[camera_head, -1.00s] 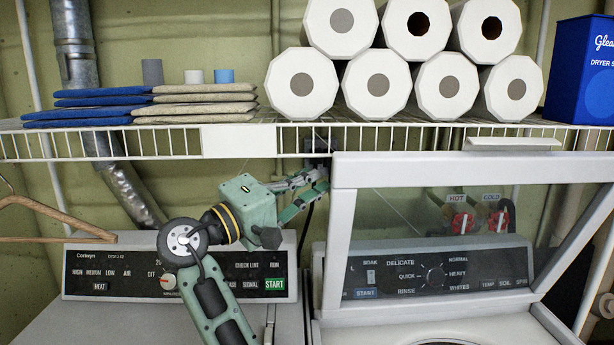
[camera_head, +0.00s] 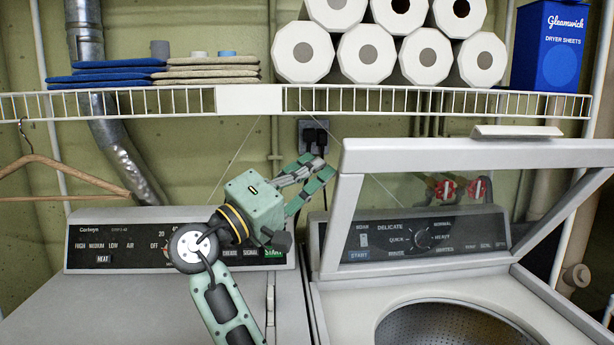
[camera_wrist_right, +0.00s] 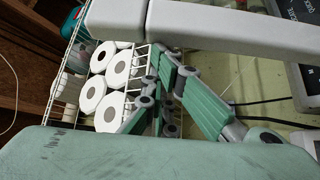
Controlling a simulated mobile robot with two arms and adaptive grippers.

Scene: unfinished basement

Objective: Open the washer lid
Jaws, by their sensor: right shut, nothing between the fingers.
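The washer (camera_head: 345,305) stands at the right with its lid (camera_head: 430,152) raised and tilted up, a white frame around a clear window. The open tub (camera_head: 440,325) shows below it. My right gripper (camera_head: 318,166) is shut and empty, just left of the lid's upper left corner. In the right wrist view my right gripper (camera_wrist_right: 155,95) shows close to the white lid frame (camera_wrist_right: 225,30); I cannot tell if they touch. My left gripper is not in view.
A wire shelf (camera_head: 400,101) runs above, with paper rolls (camera_head: 367,52), folded cloths (camera_head: 120,75) and a blue dryer sheet box (camera_head: 548,45). The dryer (camera_head: 110,310) stands at left. A wooden hanger (camera_head: 60,175) hangs at far left.

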